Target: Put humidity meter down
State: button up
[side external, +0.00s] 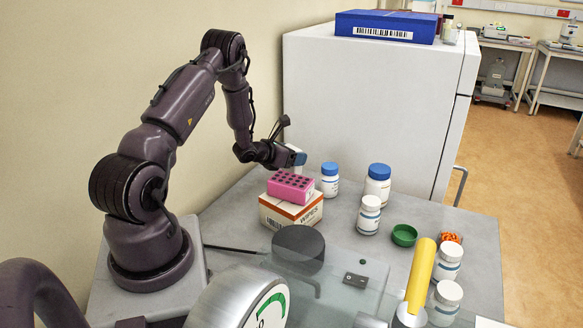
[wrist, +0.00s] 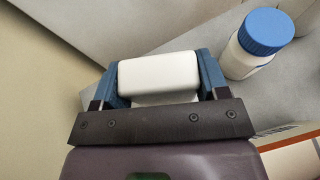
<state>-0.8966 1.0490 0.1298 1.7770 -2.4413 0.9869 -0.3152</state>
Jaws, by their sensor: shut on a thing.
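My gripper (wrist: 158,80) is shut on the humidity meter (wrist: 160,72), a white block with rounded edges held between the two blue fingers. In the side external view my gripper (side external: 297,158) is at the back of the grey table, behind the pink rack and left of a blue-capped bottle. Only a small white part of the meter (side external: 293,148) shows there. Its front face is hidden, and I cannot tell whether it touches the table.
The pink rack (side external: 290,186) sits on a wipes box (side external: 291,209) close to my gripper. The blue-capped bottle (side external: 329,182) also shows in the wrist view (wrist: 258,45). Several more white bottles stand to the right. A white cabinet (side external: 365,110) rises behind the grey table (side external: 235,205).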

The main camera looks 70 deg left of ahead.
jog(key=shift+f, duration=1.85)
jog(key=o, duration=0.9)
jog(key=shift+f, duration=0.15)
jog(key=shift+s+d+r, duration=0.1)
jog(key=shift+s+r, duration=0.15)
jog(key=v, duration=1.1)
jog(key=shift+s+d+r, duration=0.1)
jog(key=shift+s+d, duration=0.05)
